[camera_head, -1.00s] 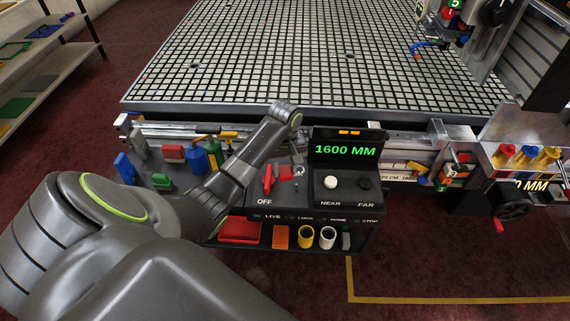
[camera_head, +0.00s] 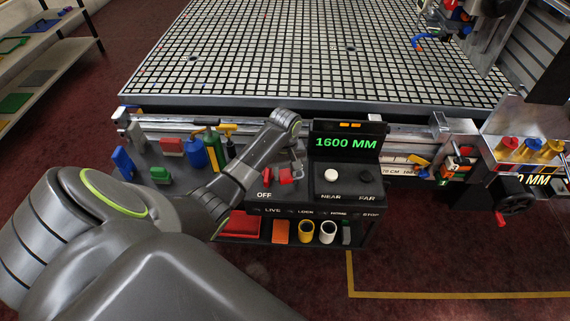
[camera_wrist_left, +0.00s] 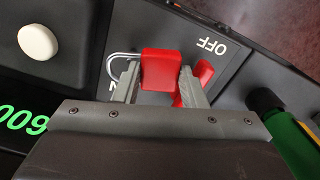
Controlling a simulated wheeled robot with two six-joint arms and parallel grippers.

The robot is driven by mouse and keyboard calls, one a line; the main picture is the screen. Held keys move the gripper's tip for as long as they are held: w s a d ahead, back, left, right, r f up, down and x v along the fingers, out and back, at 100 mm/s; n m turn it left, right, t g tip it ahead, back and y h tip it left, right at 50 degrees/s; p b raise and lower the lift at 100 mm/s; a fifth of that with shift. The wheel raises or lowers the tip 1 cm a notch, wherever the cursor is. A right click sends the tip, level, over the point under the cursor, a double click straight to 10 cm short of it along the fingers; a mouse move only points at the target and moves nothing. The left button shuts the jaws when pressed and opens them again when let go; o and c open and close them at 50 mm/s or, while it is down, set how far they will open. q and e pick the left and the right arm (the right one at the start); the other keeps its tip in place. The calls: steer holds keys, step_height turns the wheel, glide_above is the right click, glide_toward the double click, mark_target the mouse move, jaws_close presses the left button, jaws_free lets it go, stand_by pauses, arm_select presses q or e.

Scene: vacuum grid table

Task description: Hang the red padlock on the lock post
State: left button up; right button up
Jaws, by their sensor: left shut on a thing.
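The red padlock (camera_wrist_left: 161,69) is between the fingers of my left gripper (camera_wrist_left: 160,82) in the left wrist view. Its silver shackle (camera_wrist_left: 117,62) sticks out to the left there, past one finger. A red lever (camera_wrist_left: 203,74) on the dark panel shows close beside the other finger, partly behind it. In the head view my left gripper (camera_head: 294,163) is over the control box near the OFF label, and the padlock (camera_head: 285,177) shows small and red beside the lever (camera_head: 269,174). I cannot make out the lock post clearly; the gripper may hide it. My right gripper is out of view.
The control box carries a white button (camera_head: 331,175), a black button (camera_head: 365,174) and a display (camera_head: 346,143) reading 1600 MM. Blue, green and yellow tools (camera_head: 211,150) stand to its left. The grid table (camera_head: 320,60) lies behind. A shelf below holds cups (camera_head: 306,232) and blocks.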

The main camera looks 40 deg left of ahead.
arm_select(q)
steer(key=shift+f+b, duration=0.45)
steer(key=shift+f, duration=1.3)
steer(key=o, duration=1.1)
steer(key=shift+s, duration=0.1)
steer(key=shift+o, duration=0.2)
steer(key=shift+r, duration=0.25)
step_height(320, 180, up, 11)
steer(key=shift+d+f+p, duration=0.1)
steer(key=shift+p, duration=0.2)
step_height(320, 180, up, 6)
steer(key=p, duration=0.5)
steer(key=shift+a, duration=0.25)
